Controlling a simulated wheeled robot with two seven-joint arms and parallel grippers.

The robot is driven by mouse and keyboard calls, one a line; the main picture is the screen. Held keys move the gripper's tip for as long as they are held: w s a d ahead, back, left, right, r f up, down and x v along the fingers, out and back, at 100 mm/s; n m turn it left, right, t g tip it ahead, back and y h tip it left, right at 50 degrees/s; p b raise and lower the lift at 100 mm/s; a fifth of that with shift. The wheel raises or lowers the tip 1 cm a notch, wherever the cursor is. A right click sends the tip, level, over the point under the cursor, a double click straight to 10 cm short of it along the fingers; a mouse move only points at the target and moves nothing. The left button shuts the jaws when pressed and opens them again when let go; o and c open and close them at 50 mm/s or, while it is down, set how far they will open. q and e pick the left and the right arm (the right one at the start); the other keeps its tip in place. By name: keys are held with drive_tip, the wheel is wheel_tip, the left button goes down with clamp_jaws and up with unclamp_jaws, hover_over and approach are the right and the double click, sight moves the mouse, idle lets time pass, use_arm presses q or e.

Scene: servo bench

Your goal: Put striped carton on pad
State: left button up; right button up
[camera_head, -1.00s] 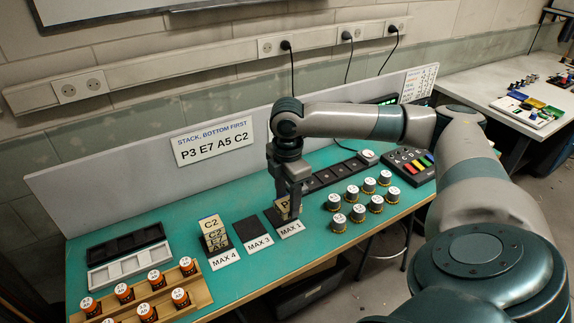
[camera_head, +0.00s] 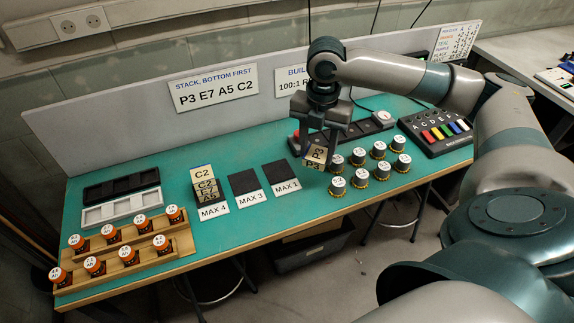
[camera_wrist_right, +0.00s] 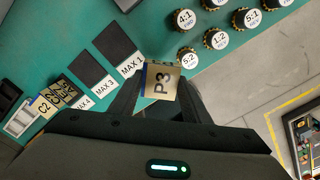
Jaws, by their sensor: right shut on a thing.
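My right gripper (camera_head: 319,146) is shut on a tan carton marked P3 (camera_head: 316,156), held up in the air to the right of the MAX 1 pad (camera_head: 281,173). In the right wrist view the P3 carton (camera_wrist_right: 162,84) sits between the fingers, with a blue strip along one edge. The MAX 1 pad and the MAX 3 pad (camera_head: 244,182) are bare black squares. On the MAX 4 pad stands a stack of cartons (camera_head: 205,186), with C2 on top and E7 and A5 below. The left gripper is not in view.
Dark-sided, white-topped jars (camera_head: 337,186) stand right of the held carton. Orange jars (camera_head: 95,265) stand on a wooden rack at front left. A black tray (camera_head: 112,187) and a white tray (camera_head: 120,208) lie behind it. A button box (camera_head: 437,132) is at the right.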

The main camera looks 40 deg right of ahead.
drive_tip(key=shift+a, duration=0.25)
drive_tip(key=w+a+f+p, duration=0.1)
drive_tip(key=w+f, duration=0.1)
drive_tip(key=w, duration=0.1)
drive_tip(key=w+a+f+p, duration=0.1)
drive_tip(key=w+f, duration=0.1)
drive_tip(key=w, duration=0.1)
drive_tip(key=w+a+f+p, duration=0.1)
drive_tip(key=w+f, duration=0.1)
drive_tip(key=w, duration=0.2)
drive_tip(key=shift+w+a+f, duration=0.1)
drive_tip(key=shift+a, duration=0.15)
drive_tip(key=shift+w+a+f, duration=0.15)
drive_tip(key=shift+w+f, duration=0.2)
drive_tip(key=shift+w, duration=0.05)
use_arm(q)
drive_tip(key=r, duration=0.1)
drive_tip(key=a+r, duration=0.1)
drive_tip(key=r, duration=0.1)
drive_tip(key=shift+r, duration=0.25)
use_arm(e)
drive_tip(key=shift+f+p, duration=1.05)
drive_tip(key=shift+f, duration=0.6)
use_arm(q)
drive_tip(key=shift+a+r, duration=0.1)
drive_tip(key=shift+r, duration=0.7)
use_arm(e)
drive_tip(key=shift+f, duration=0.35)
